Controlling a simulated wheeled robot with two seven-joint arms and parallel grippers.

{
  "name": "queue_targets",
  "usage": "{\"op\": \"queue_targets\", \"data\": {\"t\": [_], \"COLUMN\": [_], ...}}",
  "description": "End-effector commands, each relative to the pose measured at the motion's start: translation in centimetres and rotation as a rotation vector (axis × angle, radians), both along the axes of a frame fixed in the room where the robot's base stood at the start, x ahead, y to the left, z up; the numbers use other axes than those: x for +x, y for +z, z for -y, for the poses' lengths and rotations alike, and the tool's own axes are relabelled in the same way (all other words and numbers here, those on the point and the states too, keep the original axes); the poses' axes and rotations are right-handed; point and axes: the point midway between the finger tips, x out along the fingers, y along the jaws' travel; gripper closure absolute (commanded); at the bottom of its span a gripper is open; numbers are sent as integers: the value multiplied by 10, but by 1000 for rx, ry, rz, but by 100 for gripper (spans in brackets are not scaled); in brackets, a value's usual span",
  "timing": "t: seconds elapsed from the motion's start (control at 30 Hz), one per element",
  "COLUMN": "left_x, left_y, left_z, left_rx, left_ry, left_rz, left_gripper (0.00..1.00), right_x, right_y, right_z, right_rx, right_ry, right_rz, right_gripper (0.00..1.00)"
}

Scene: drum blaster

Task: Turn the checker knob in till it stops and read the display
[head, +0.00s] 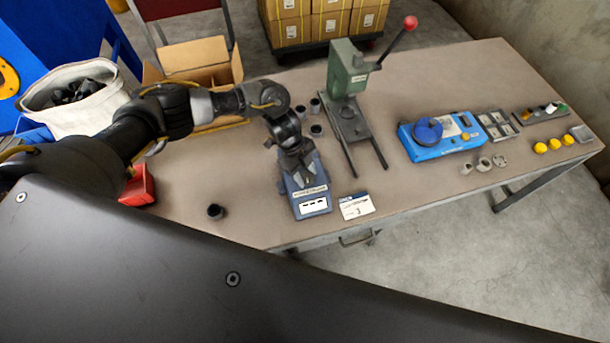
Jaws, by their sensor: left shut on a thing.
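The checker (322,176) is a dark blue-grey box near the front edge of the table, seen in the head view. Its white display (313,206) faces me and carries a few short dark marks, too small to read surely. My left gripper (299,180) reaches down over the top of the checker, its fingers shut on the checker knob. The knob itself is hidden by the fingers. My right gripper is not in view.
A printed card (356,205) lies right of the checker. A green press (345,75) with a red-balled lever stands behind it. Dark cylinders stand nearby, one (215,211) at the left front. A blue device (440,146) sits farther right.

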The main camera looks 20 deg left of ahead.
Motion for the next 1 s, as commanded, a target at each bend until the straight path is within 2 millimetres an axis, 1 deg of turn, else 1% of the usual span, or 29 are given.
{"op": "queue_targets", "data": {"t": [0.03,0.3,0.5,0.7,1.0], "left_x": [2,4,5,5,6], "left_y": [-6,-7,-6,-4,-3], "left_z": [0,1,2,3,5], "left_rx": [1,1,3,4,5], "left_ry": [-37,-288,-479,-671,-955], "left_rz": [4,5,5,4,3], "left_gripper": [82,82,82,82,82], "right_x": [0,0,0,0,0], "right_y": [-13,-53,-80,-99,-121], "right_z": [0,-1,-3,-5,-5], "right_rx": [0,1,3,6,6], "right_ry": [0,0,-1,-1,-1], "right_rz": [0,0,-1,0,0], "right_gripper": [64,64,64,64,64]}}
